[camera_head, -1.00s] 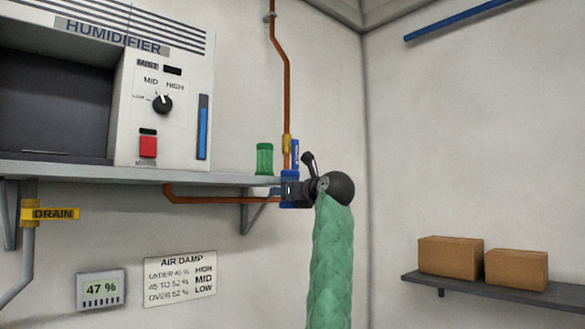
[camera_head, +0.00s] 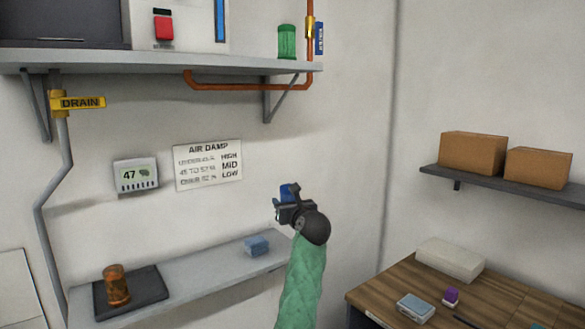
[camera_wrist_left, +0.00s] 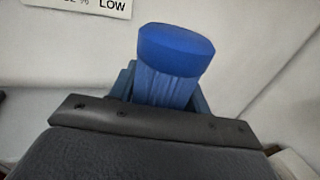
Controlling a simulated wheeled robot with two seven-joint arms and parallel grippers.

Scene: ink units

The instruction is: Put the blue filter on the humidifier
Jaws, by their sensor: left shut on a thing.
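The humidifier (camera_head: 189,32) stands on the upper shelf at the top left of the head view. Only its lower front shows, with a red switch and a blue gauge strip. My left gripper (camera_head: 287,207) is shut on the blue filter (camera_head: 289,190), below that shelf and well apart from the humidifier. In the left wrist view the blue filter (camera_wrist_left: 176,50) stands up between the fingers, with a wide darker cap and a ribbed body. A green filter (camera_head: 287,41) stands upright at the right end of the upper shelf. My right gripper is not in view.
The upper shelf (camera_head: 150,60) has a copper pipe (camera_head: 235,87) under it. A wooden table (camera_head: 400,275) stands at right, below a shelf with two boxes.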

